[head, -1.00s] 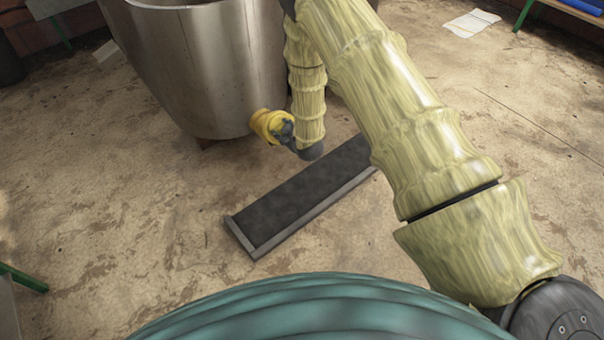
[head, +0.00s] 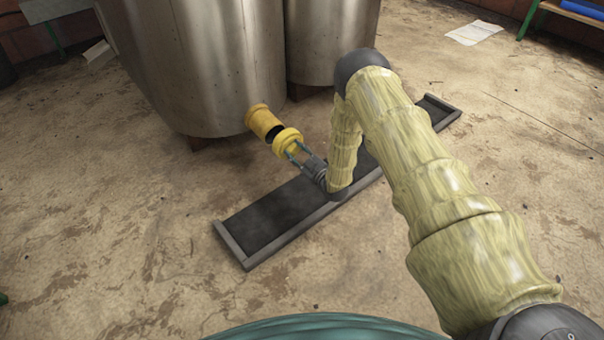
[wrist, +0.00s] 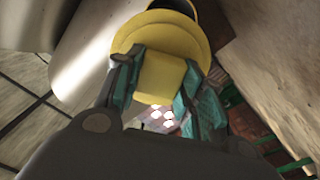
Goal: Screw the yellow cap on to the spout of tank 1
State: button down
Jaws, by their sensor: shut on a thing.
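The yellow cap (head: 287,141) is held in my gripper (head: 299,155), just off the tank's yellow spout (head: 260,119). The spout sticks out low on the near steel tank (head: 215,60), and its dark open mouth faces the cap. A gap shows between cap and spout, with the cap slightly to the lower right. In the wrist view, the fingers of my gripper (wrist: 155,85) are shut on the raised block of the yellow cap (wrist: 162,75). The cap's round plate hides most of the spout; a dark opening shows behind its top edge. No tank number is readable.
A second steel tank (head: 330,40) stands to the right of the first. A dark framed floor channel (head: 268,217) runs diagonally below my gripper. A white sheet (head: 473,32) lies at the upper right. The concrete floor at left is clear.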

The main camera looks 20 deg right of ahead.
notch_tip(320, 180, down, 6)
jog(key=d+y+b, duration=0.1)
jog(key=d+b, duration=0.1)
jog(key=b, duration=0.2)
jog(key=shift+s+n+t, duration=0.3)
jog(key=shift+s+t, duration=0.1)
jog(key=shift+s, duration=0.05)
jog(key=shift+d, duration=0.1)
jog(key=b+x, duration=0.2)
jog(key=x, duration=0.8)
jog(key=shift+b, duration=0.3)
jog(key=shift+b+x, duration=0.4)
jog(key=shift+x, duration=1.25)
dwell(3.2)
jog(key=shift+r, duration=0.15)
